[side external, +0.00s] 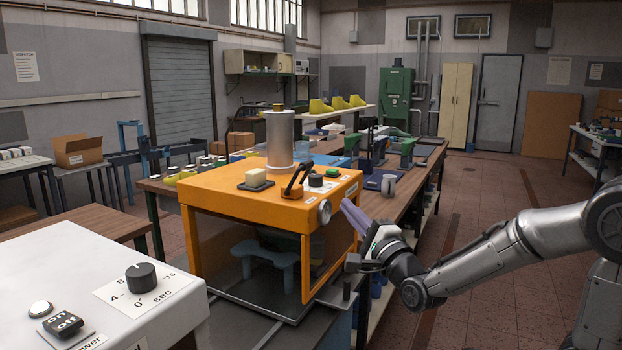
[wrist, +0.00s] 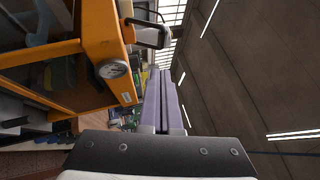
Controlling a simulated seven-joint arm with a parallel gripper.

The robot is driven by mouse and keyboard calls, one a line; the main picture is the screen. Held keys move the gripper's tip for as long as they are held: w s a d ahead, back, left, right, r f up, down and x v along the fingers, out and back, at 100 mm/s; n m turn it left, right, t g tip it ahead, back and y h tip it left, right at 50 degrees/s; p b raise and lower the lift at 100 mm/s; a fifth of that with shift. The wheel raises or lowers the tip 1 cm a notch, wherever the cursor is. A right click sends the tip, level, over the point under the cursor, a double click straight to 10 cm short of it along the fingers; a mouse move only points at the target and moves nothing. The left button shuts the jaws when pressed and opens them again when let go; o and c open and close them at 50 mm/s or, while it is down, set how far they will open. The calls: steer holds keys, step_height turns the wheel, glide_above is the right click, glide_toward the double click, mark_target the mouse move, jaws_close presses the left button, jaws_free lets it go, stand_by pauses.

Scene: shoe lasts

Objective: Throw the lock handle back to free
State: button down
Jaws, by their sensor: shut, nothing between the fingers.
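The lock handle (side external: 297,178) is a dark lever on the top of the orange machine (side external: 215,195), near its front right. In the side view it leans up and to the right. A dark, rounded bar on the machine top in the wrist view (wrist: 150,34) looks like the same handle, but I cannot be sure. My gripper (side external: 349,206), with long purple fingers, is beside the machine's right side, below and to the right of the handle and apart from it. In the wrist view my fingers (wrist: 163,76) are together and hold nothing.
A round gauge (side external: 324,211) sticks out of the machine's right side, close to my fingers. A black knob (side external: 315,180), a cream block (side external: 255,178) and a grey cylinder (side external: 279,140) stand on the machine top. The air above it is clear.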

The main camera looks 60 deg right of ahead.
stand_by(0.3)
glide_toward(304, 169)
steer(key=x, duration=0.6)
steer(key=shift+w+d, duration=0.1)
steer(key=shift+r, duration=0.1)
stand_by(0.5)
